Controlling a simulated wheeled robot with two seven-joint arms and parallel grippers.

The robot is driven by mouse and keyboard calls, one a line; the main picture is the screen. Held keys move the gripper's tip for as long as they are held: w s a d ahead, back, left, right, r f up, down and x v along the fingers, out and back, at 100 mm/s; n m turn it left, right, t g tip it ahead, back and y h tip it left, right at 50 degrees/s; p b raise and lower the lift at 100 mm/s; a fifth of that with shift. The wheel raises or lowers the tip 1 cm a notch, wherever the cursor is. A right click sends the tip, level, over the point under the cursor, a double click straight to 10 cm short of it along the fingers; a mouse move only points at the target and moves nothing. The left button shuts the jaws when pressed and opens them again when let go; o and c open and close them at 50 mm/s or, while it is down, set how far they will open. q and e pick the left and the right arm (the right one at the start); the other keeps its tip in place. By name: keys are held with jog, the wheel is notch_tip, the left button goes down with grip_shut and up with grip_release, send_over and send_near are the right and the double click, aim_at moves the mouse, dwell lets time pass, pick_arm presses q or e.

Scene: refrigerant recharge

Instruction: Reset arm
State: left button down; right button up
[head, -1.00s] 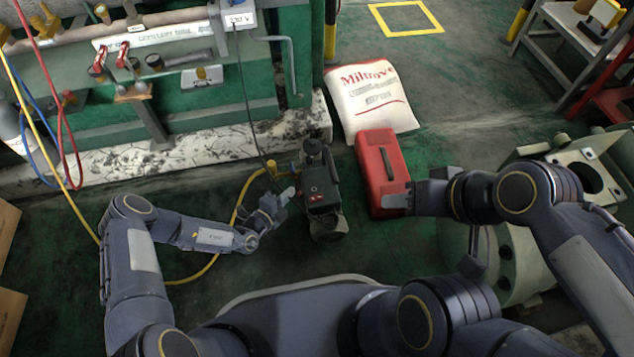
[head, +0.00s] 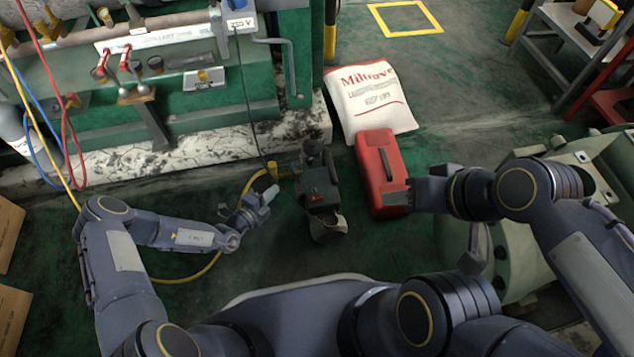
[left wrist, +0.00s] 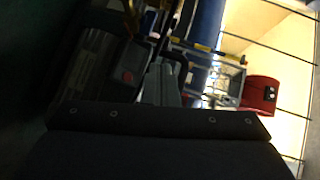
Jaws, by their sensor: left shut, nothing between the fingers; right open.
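My left gripper (head: 262,201) is shut and empty. In the head view it hangs just left of the dark pump unit (head: 319,192), with a small gap between them. The yellow hose (head: 243,194) runs to the pump and passes behind my left gripper. The left wrist view is dark and shows the closed grey fingers (left wrist: 160,84) near a dark body with a red button (left wrist: 128,76). My right gripper (head: 404,196) is open, at the lower right side of the red case (head: 381,165) on the floor. Whether its fingers touch the case I cannot tell.
A white sack (head: 370,98) lies behind the red case. A green bench with pipes and red-handled valves (head: 125,60) stands at the back left. A large pale green machine part (head: 520,235) stands at the right. Cardboard boxes (head: 12,310) sit at the left edge.

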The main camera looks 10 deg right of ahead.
dwell(0.4)
pick_arm(q)
jog(key=s+a+r+m+g+h, duration=0.1)
jog(key=a+r+m+g+h, duration=0.15)
jog(key=r+m, duration=0.8)
jog(key=a+r+m+g+h, duration=0.1)
jog(key=a+r+m+g, duration=0.15)
jog(key=r+m, duration=0.85)
jog(key=s+a+r+m+g+y, duration=0.3)
jog(key=s+r+m, duration=0.7)
jog(key=r, duration=0.5)
jog(key=s+a+r+m+t+y, duration=0.1)
jog(key=s+a+r+m+y, duration=0.1)
jog(key=s+a+m+y, duration=0.5)
jog(key=s+a+r+m+t+y, duration=0.1)
jog(key=s+a+r+m+t, duration=0.1)
jog(key=s+m, duration=0.65)
notch_tip(320, 180, up, 35)
jog(key=s+n+p, duration=0.2)
jog(key=p, duration=3.3)
jog(key=shift+s+a+p, duration=0.2)
jog(key=shift+a+p, duration=0.15)
jog(key=shift+a, duration=0.05)
